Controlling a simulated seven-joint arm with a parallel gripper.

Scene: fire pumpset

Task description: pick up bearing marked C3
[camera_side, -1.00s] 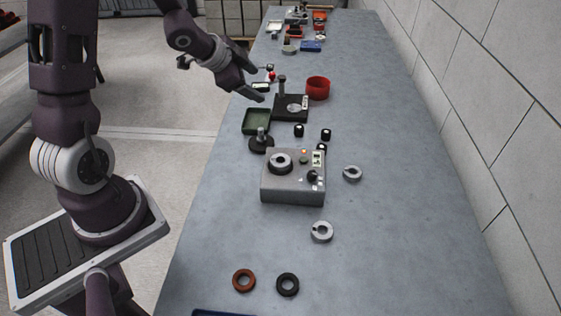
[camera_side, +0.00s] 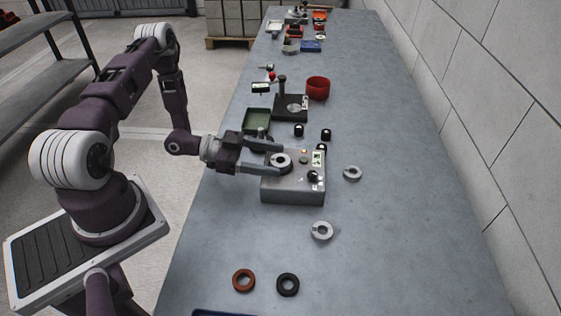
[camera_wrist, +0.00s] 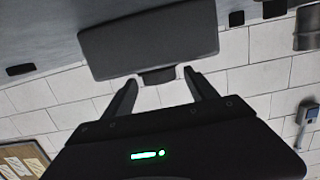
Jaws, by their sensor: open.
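Two pale grey rings lie on the table in the side view, one right of the grey box (camera_side: 352,173) and one in front of it (camera_side: 321,231). A further ring (camera_side: 281,163) sits on top of the grey box (camera_side: 292,190). No C3 marking is readable on any of them. My gripper (camera_side: 279,159) is open, its fingers reaching from the left over the box top, one on each side of that ring. Contact cannot be told. In the wrist view my gripper's two fingers (camera_wrist: 160,76) are apart, with a dark block beyond them (camera_wrist: 148,40).
A brown ring (camera_side: 244,281) and a black ring (camera_side: 287,284) lie at the near end. Behind the box are a green tray (camera_side: 257,118), a black stand (camera_side: 291,112), a red cup (camera_side: 318,88) and small black parts (camera_side: 299,131). The table's right side is clear.

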